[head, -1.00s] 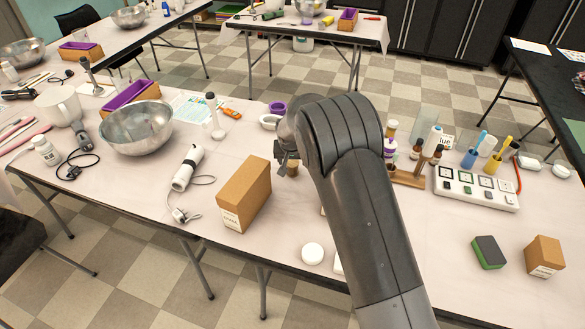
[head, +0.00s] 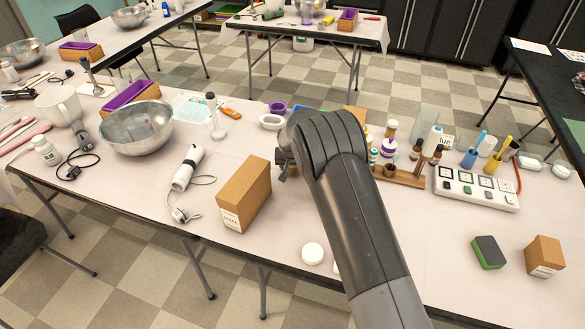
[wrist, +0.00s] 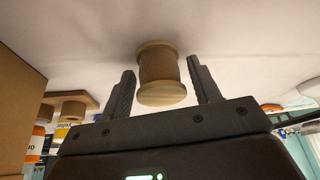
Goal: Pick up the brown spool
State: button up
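The brown spool (wrist: 160,68) has a dark brown wound middle and pale wooden flanges. In the wrist view it stands against the pale tabletop, between the two fingers of my gripper (wrist: 162,78). The fingers are open, one on each side, with a narrow gap showing beside the spool. In the head view my gripper (head: 281,164) is low over the table, right of the tall cardboard box, and my arm hides most of the spool.
The cardboard box (head: 244,196) stands close to the left of my gripper. A wooden rack (head: 405,178) with small bottles is to the right. A white round piece (head: 312,253) lies nearer the front edge. A white dish (head: 271,122) is behind.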

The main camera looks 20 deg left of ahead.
jog(key=c, duration=0.8)
jog(key=shift+o, duration=0.2)
jog(key=shift+r, duration=0.1)
